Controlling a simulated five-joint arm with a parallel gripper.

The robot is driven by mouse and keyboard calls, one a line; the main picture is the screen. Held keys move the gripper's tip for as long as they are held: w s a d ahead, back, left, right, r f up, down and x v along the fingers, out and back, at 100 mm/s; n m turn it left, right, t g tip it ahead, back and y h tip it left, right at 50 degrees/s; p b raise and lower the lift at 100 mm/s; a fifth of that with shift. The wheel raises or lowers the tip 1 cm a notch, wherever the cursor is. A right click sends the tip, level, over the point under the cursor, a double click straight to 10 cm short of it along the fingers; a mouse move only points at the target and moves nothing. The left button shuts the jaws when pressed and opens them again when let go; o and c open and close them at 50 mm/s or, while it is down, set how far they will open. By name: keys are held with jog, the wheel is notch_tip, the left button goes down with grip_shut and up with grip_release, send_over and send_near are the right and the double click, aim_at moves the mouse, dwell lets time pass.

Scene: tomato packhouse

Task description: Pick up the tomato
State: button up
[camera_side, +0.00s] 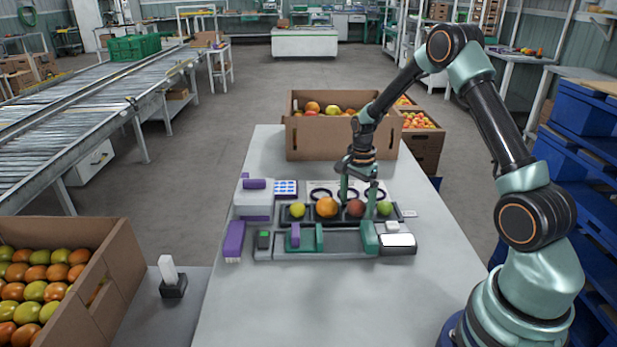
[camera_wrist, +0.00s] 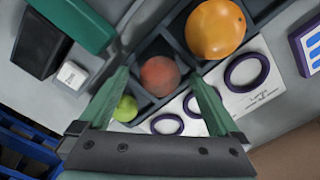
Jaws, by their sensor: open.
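A dull red tomato (camera_side: 355,208) sits in a compartment of a dark tray (camera_side: 312,219), between a larger orange one (camera_side: 327,207) and a small green one (camera_side: 385,208). A yellow-green one (camera_side: 298,210) is at the tray's left end. My gripper (camera_side: 357,198) is open and points down over the red tomato, one finger on each side. In the wrist view the red tomato (camera_wrist: 159,75) shows between the fingertips. I cannot tell whether they touch it. The green one (camera_wrist: 125,109) is partly hidden by the left finger; the orange one (camera_wrist: 215,28) is clear of the fingers.
Dark rings lie on a white card (camera_wrist: 247,78) behind the tray. A grey device with a green block (camera_side: 369,238) stands in front. A cardboard box (camera_side: 340,140) of fruit is at the table's far end. A purple tool (camera_side: 234,240) lies left. The table's front is clear.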

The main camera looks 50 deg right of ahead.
jog(key=shift+f, duration=0.2)
jog(key=c, duration=1)
